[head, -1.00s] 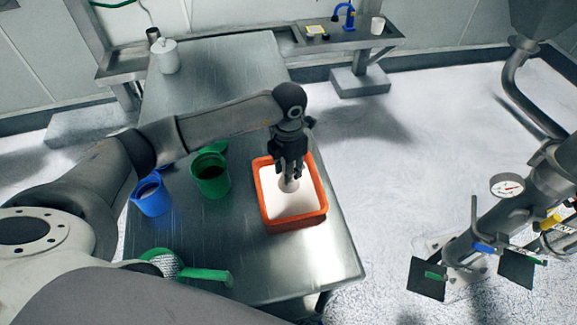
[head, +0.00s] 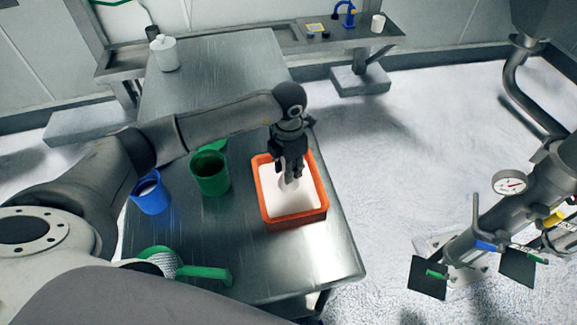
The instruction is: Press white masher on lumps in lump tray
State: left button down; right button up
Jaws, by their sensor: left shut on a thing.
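The orange lump tray (head: 296,219) stands on the metal table, with white material inside. My left gripper (head: 290,174) points down over the far half of the tray. It is shut on the white masher (head: 287,183), of which only a small pale part shows below the fingers. The masher is hard to tell from the white contents, so I cannot tell whether it touches them. Separate lumps cannot be made out. My right gripper is not in view.
A green container (head: 211,178) and a blue container (head: 151,194) stand left of the tray. A green-handled sifter (head: 205,273) lies at the near left. A white lidded jar (head: 165,53) stands at the far end. The table's middle is clear.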

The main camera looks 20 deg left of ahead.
pick_arm(q)
jog(key=shift+f, duration=0.15)
dwell(0.4)
jog(key=shift+r+p, duration=2.05)
jog(key=shift+r, duration=1.8)
jog(key=shift+f, duration=0.15)
notch_tip(320, 180, down, 6)
jog(key=b, duration=0.6)
jog(key=shift+f, duration=0.1)
jog(key=shift+f+b, duration=0.65)
jog(key=shift+b, duration=0.1)
jog(key=shift+r, duration=0.1)
